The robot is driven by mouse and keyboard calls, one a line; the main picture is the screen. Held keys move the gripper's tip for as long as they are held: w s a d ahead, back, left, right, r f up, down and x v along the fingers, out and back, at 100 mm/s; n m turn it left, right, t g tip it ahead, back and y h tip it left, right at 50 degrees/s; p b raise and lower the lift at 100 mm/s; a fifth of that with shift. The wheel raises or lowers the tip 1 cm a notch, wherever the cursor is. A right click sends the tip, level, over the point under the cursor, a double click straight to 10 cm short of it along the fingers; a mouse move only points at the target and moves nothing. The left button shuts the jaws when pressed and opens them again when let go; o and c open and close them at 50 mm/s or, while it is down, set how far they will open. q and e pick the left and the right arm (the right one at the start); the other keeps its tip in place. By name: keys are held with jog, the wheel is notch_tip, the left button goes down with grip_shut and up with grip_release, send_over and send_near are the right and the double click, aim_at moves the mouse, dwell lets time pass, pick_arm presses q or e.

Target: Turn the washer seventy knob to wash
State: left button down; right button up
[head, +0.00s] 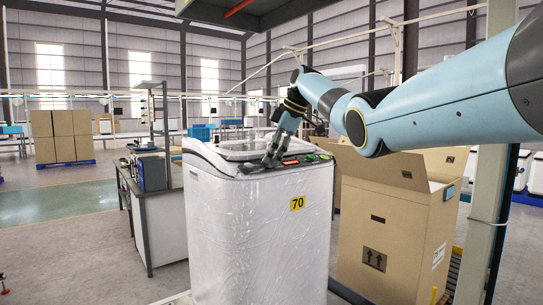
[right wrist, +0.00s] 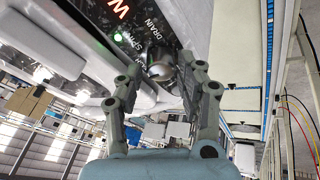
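The washer (head: 255,230) is a white, plastic-wrapped machine with a yellow "70" label in the head view. Its control panel is along the top front edge, partly hidden by my right gripper (head: 274,152). A gap shows at the left finger; contact at the right finger is unclear. My left gripper is not in view.
An open cardboard box (head: 395,215) stands right of the washer, under my right arm. A workbench (head: 160,205) with equipment is to the left. Stacked cartons (head: 62,135) are farther back. Floor at the left is mostly clear.

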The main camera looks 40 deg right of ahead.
jog(key=v, duration=1.1)
jog(key=shift+r, duration=0.2)
jog(key=shift+s+d, duration=0.1)
